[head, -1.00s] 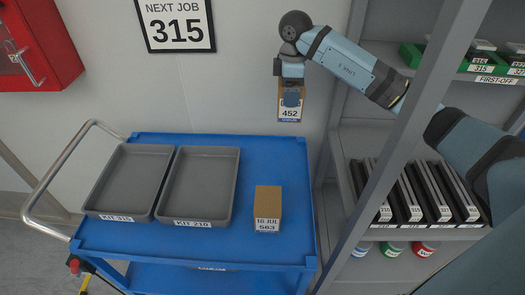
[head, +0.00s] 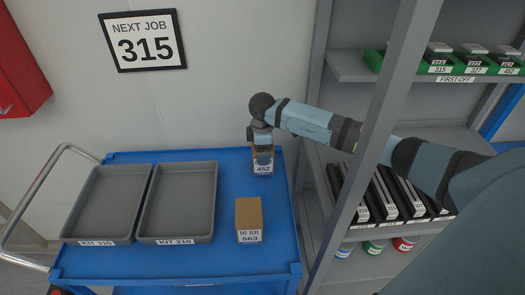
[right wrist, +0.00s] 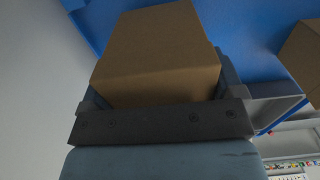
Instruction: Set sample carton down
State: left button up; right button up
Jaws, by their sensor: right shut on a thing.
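The sample carton, brown with a white label reading 452 (head: 263,169), is at the back right of the blue cart top (head: 110,262). My right gripper (head: 262,154) is shut on it from above. The carton also fills the middle of the right wrist view (right wrist: 160,50), between the fingers. I cannot tell whether its base touches the cart top. A second brown carton, labelled 16 JUL 563 (head: 249,217), stands upright in front of it, apart from it. My left gripper is not in view.
Two empty grey trays, KIT 315 (head: 66,222) and KIT 210 (head: 147,222), sit on the cart's left and middle. A grey shelf rack (head: 349,65) with green bins (head: 440,67) and dark upright items stands at the right. A wall sign (head: 143,40) reads NEXT JOB 315.

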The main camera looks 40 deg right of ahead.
jog(key=shift+w+f, duration=0.1)
jog(key=shift+f, duration=0.45)
jog(key=shift+f, duration=0.1)
jog(key=o, duration=1)
jog(key=shift+c, duration=0.2)
jog(key=shift+r, duration=0.2)
notch_tip(320, 180, up, 12)
jog(key=shift+f+b, duration=0.1)
jog(key=shift+b, duration=0.55)
